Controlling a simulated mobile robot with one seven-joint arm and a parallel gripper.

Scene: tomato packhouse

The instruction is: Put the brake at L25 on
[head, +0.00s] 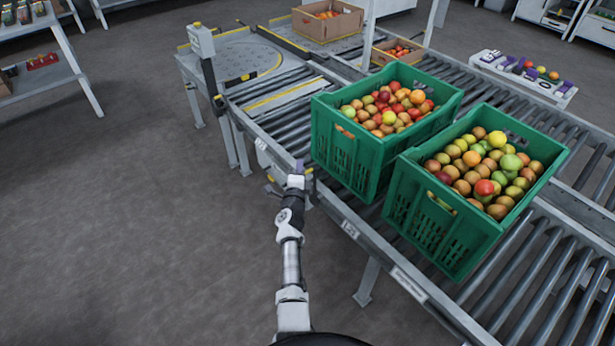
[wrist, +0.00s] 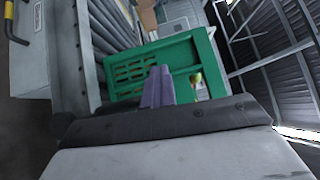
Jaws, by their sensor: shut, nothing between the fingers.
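My gripper (head: 299,166) is beside the conveyor's near side rail, left of the first green crate. Its purple fingers (wrist: 158,86) are shut together and hold nothing. In the wrist view a bent lever with a yellow end (wrist: 9,10) shows at the upper left edge, on a pale box (wrist: 30,50) fixed beside the rail. The lever is apart from the fingers. In the head view a small pale box (head: 262,153) hangs under the rail left of my gripper. Small labels (head: 350,229) are on the rail; I cannot read L25 on any.
Two green crates of tomatoes, one farther (head: 340,152) and one nearer (head: 440,228), stand on the roller conveyor (head: 510,280) close to my gripper. A post with a control box (head: 201,40) stands by the turntable (head: 235,62). The floor (head: 120,220) on the left is clear.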

